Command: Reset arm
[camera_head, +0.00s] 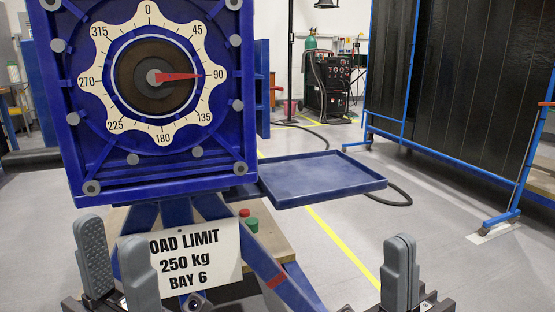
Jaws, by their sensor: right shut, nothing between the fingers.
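The blue rotary jig (60,160) stands upright at the left, with a white scalloped dial (163,123) marked in degrees. Its red pointer (180,76) points right, at about 90. My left gripper (113,236) is at the lower left, in front of the jig's base, with its two grey fingers apart and nothing seen between them. My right gripper (400,262) is at the bottom, right of the jig, with its fingers together and empty. Both grippers are apart from the dial, and their lower parts are cut off by the picture's edge.
A white load limit sign (215,258) hangs on the jig's legs. Red and green buttons (251,224) sit beside it. A blue tray (325,182) juts out right of the jig. A welding machine (328,84) and dark screens (470,90) stand behind.

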